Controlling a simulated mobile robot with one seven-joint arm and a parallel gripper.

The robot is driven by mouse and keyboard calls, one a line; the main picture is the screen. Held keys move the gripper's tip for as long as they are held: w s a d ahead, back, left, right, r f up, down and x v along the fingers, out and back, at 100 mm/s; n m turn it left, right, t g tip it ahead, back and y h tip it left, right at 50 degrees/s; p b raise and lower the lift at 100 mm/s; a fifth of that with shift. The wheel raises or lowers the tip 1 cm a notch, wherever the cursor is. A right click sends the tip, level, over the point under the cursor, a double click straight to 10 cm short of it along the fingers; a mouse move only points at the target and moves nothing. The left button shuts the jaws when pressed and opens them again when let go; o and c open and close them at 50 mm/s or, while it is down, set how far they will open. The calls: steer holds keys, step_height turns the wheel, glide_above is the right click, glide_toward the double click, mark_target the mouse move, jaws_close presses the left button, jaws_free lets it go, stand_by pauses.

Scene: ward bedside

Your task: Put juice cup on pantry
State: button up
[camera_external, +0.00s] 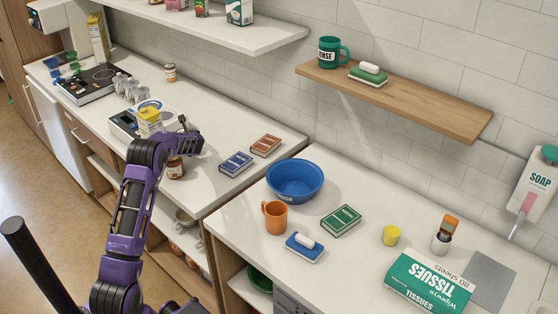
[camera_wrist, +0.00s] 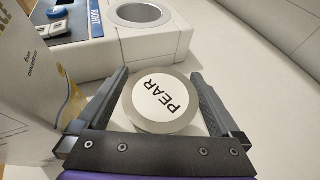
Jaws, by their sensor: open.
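In the wrist view a round silver-rimmed lid or disc marked PEAR (camera_wrist: 163,102) lies between the fingers of my gripper (camera_wrist: 160,78). The fingers are open on either side of it, and I see no clear contact. In the external view my gripper (camera_external: 190,130) is over the far counter, above a small jar (camera_external: 175,168). No cup is plainly marked as juice. A white shelf with food packs (camera_external: 200,22) hangs above; I cannot tell whether it is the pantry.
A white device with a round well (camera_wrist: 140,14) stands just beyond the fingers. Two boxes, blue (camera_external: 236,163) and red (camera_external: 265,146), lie right of my gripper. A blue bowl (camera_external: 294,180) and orange mug (camera_external: 274,215) stand on the nearer counter. Counter behind the boxes is clear.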

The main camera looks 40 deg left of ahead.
steer(key=shift+d+r, duration=0.1)
steer(key=shift+r, duration=0.15)
steer(key=v, duration=1.1)
steer(key=shift+s+d, duration=0.2)
steer(key=shift+d, duration=0.15)
